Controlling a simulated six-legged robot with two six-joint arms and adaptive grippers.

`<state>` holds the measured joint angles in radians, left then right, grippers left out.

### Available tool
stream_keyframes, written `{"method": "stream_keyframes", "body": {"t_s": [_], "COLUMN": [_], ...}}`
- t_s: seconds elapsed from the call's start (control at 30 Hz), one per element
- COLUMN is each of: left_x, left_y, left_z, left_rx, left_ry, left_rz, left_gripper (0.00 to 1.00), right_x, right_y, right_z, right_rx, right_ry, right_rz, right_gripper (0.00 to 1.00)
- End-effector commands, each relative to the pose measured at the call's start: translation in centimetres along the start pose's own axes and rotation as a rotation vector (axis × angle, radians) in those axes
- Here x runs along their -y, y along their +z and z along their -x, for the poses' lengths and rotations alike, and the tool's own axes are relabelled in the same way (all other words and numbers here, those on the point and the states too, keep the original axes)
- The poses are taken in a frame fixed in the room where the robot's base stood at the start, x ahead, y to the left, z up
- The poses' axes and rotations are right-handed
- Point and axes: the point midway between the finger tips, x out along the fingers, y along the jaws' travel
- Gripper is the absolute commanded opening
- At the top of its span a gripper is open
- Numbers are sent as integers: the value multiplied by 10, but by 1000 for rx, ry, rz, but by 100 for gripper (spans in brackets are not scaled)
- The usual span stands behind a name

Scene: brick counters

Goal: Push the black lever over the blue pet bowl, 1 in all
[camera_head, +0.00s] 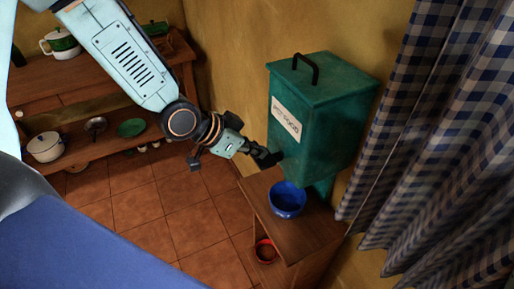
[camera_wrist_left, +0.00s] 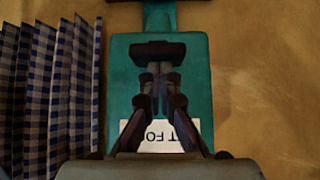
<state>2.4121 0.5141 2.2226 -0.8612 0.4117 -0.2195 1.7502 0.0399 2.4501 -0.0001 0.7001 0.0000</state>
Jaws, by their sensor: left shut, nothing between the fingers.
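A teal pet-food dispenser (camera_head: 318,115) with a white label hangs on the yellow wall. The blue pet bowl (camera_head: 288,203) stands below it on a small wooden table. My left gripper (camera_head: 260,153) is shut and empty at the lower front of the dispenser, above and left of the bowl. In the left wrist view, which is upside down, the black lever (camera_wrist_left: 158,49) shows as a dark bar just past the fingertips (camera_wrist_left: 160,75). I cannot tell if they touch. In the head view the lever is hard to tell from the dark fingers. My right gripper is not in view.
The wooden table (camera_head: 310,228) has a red bowl (camera_head: 265,251) on its lower level. A checked curtain (camera_head: 425,130) hangs close on the right. Wooden shelves with pots and dishes (camera_head: 46,147) stand at the left. The tiled floor between is clear.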

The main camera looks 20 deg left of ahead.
Motion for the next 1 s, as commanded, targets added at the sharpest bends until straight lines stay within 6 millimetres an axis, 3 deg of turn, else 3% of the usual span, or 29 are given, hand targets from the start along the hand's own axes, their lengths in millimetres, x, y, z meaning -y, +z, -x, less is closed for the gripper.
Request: {"method": "stream_keyframes", "body": {"t_s": [0.3, 0.73, 1.0], "left_x": [0, -1, -1], "left_y": [24, 22, 5], "left_z": [-24, -21, -8], "left_rx": [3, 9, 4], "left_ry": [0, 2, -2], "left_rz": [0, 2, 2], "left_gripper": [0, 0, 0], "right_x": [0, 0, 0], "right_y": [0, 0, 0], "right_z": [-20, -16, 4], "right_rx": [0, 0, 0], "right_ry": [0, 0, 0], "right_rz": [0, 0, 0], "right_gripper": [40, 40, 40]}}
